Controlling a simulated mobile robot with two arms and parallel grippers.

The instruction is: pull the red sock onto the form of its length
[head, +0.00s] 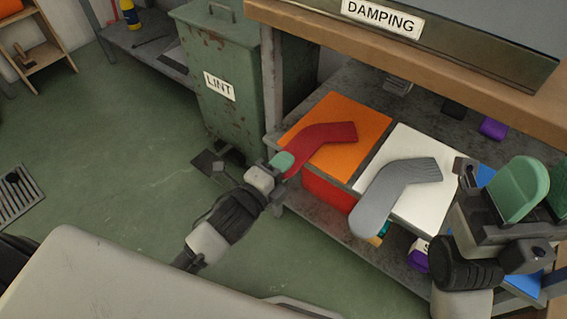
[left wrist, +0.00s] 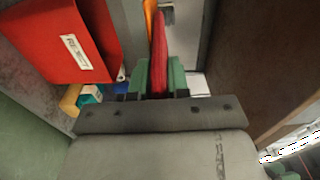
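The red sock (head: 322,138) lies bent on the orange board (head: 352,112), its darker end to the right, its near end reaching past the board's edge. Whether a form is inside it I cannot tell. My left gripper (head: 282,164) is at its near end; in the left wrist view the green fingers (left wrist: 159,80) close on both sides of the red sock (left wrist: 159,45), seen edge-on. A grey sock-shaped piece (head: 385,192) lies on the white board (head: 419,145), overhanging its near edge. My right gripper (head: 544,195) is open and empty at the right.
The boards rest on a grey shelf (head: 350,80) under a wooden bench top (head: 450,70) marked DAMPING. A red bin (head: 327,190) sits below the orange board and also shows in the left wrist view (left wrist: 65,45). A green LINT bin (head: 222,100) stands left. Open floor lies left.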

